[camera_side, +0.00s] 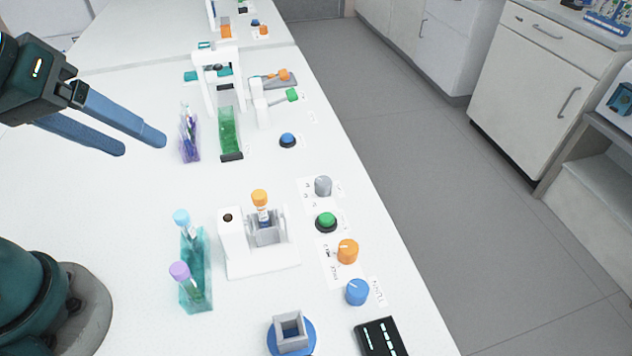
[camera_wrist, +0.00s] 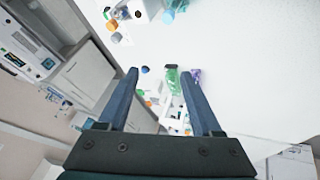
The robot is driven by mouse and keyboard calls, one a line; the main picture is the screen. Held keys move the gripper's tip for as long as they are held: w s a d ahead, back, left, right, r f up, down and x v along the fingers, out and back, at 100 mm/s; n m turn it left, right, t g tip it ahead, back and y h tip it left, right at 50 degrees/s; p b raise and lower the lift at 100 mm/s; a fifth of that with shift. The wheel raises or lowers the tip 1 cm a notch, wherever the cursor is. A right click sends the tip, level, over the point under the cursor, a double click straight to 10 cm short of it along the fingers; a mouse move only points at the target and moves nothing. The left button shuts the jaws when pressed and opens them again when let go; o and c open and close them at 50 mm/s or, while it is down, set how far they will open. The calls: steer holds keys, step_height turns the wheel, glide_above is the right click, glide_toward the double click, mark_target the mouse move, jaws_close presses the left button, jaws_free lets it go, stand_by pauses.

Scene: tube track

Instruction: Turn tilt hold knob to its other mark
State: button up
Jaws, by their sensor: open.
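Several controls stand in a row along the bench's right edge in the side view. The orange knob (camera_side: 347,251) has a pale pointer line and a white label beside it, part of which seems to read "HOLD". A grey knob (camera_side: 323,186) and a blue knob (camera_side: 357,292) also have labels, too small to read surely. A green button (camera_side: 326,221) sits between the grey and orange knobs. My gripper (camera_side: 145,145) is open and empty, above the bench at the upper left, well away from the knobs. Its two blue fingers (camera_wrist: 159,73) are spread in the wrist view.
A white holder (camera_side: 262,262) with an orange-capped tube (camera_side: 260,205) stands left of the knobs. A teal rack (camera_side: 195,292) holds capped tubes. A green rack (camera_side: 229,132), a purple rack (camera_side: 190,150) and a blue button (camera_side: 287,140) stand farther back. Bare bench lies at left.

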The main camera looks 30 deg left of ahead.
stand_by(0.4)
steer(key=w+d+r+n+h, duration=0.2)
steer(key=w+d+r+n, duration=0.2)
steer(key=w+n, duration=0.2)
steer(key=n+g+h, duration=0.2)
steer(key=n+g, duration=0.2)
steer(key=g, duration=0.2)
glide_above(346, 244)
steer(key=w+a, duration=0.3)
steer(key=a, duration=0.1)
step_height(346, 244, down, 11)
steer(key=shift+m+g, duration=0.3)
steer(key=shift+g, duration=0.6)
steer(key=x, duration=0.3)
steer(key=s+x, duration=0.1)
steer(key=x, duration=0.3)
steer(key=a+x, duration=0.1)
steer(key=x, duration=0.2)
steer(key=shift+s+d+f, duration=0.1)
steer(key=shift+s+f, duration=0.2)
steer(key=shift+f, duration=0.1)
steer(key=shift+d+f, duration=0.2)
steer(key=shift+f, duration=0.25)
